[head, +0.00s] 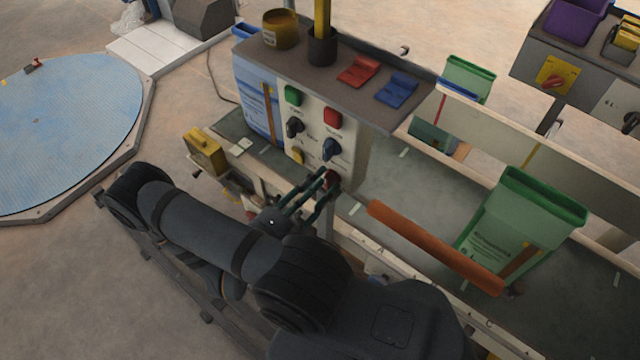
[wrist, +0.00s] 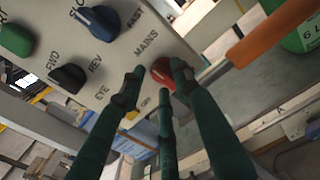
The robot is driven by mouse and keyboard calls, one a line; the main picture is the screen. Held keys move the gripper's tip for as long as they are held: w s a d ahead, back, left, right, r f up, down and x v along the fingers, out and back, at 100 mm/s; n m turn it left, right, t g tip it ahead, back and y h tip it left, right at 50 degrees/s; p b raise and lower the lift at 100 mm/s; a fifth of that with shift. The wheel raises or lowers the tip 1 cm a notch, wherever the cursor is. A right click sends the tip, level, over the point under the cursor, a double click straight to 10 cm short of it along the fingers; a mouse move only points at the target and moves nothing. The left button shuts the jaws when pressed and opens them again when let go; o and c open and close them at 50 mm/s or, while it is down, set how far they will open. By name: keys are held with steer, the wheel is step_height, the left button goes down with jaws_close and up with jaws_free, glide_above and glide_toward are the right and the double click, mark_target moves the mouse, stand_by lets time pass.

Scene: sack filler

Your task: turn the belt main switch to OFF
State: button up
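The belt main switch is a red rotary knob (wrist: 161,72) under the word MAINS, low on the pale control panel (wrist: 135,45). It also shows in the head view (head: 331,178), partly covered by my fingers. My gripper (wrist: 158,84) has its dark green fingers spread around the knob. One fingertip is left of it with a small gap, one overlaps its right edge, and one is below. Contact on the right cannot be told. The knob's exact pointing direction is hard to read.
An orange bar (head: 435,247) and a green sack (head: 522,230) are to the right on the conveyor. Another red switch on a yellow plate (head: 556,76) is far right.

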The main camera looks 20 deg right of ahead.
jaws_close()
stand_by(0.3)
steer(key=shift+n, duration=0.6)
steer(key=shift+o, duration=1.3)
jaws_free()
steer(key=shift+a, duration=0.1)
